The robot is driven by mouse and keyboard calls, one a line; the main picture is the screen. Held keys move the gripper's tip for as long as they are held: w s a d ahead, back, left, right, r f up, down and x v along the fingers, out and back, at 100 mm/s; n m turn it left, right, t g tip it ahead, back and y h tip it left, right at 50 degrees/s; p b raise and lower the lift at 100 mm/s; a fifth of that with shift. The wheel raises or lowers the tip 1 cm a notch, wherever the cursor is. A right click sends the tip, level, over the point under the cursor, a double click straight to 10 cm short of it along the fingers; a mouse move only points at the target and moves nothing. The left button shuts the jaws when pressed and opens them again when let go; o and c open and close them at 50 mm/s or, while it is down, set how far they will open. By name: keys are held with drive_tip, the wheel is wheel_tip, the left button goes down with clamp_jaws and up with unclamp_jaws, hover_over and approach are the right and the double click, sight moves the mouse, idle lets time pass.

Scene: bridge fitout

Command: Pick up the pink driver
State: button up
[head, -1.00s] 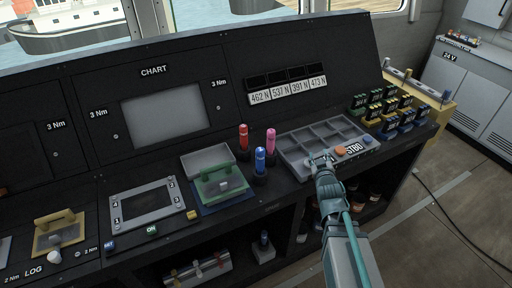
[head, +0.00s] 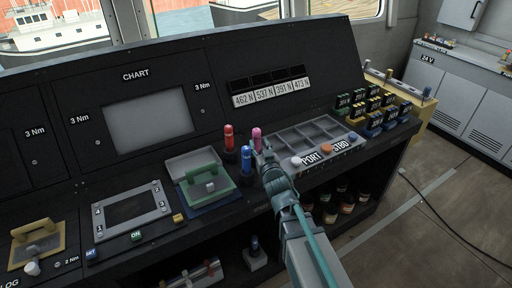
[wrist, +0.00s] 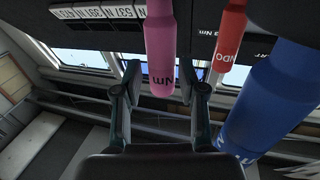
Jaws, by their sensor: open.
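The pink driver (head: 257,139) stands upright on the console, to the right of the red driver (head: 229,137) and the blue driver (head: 247,158). My gripper (head: 268,155) is open and empty, close beside the pink driver in the head view and partly hiding its lower part. In the wrist view the pink driver (wrist: 160,50) shows between my two open fingers (wrist: 160,95). I cannot tell whether they touch it. The red driver (wrist: 229,38) and the large blue driver (wrist: 275,100) are to the right there.
A grey compartment tray (head: 322,125) lies right of the drivers, with coloured knobs along its front. The blue driver stands close to my gripper. Number plates (head: 271,92) are on the panel behind.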

drive_tip(key=shift+p+x, duration=0.55)
drive_tip(key=shift+x, duration=2.45)
drive_tip(key=shift+s+a, duration=0.1)
drive_tip(key=shift+s, duration=0.05)
clamp_jaws()
drive_tip(key=shift+f, duration=0.1)
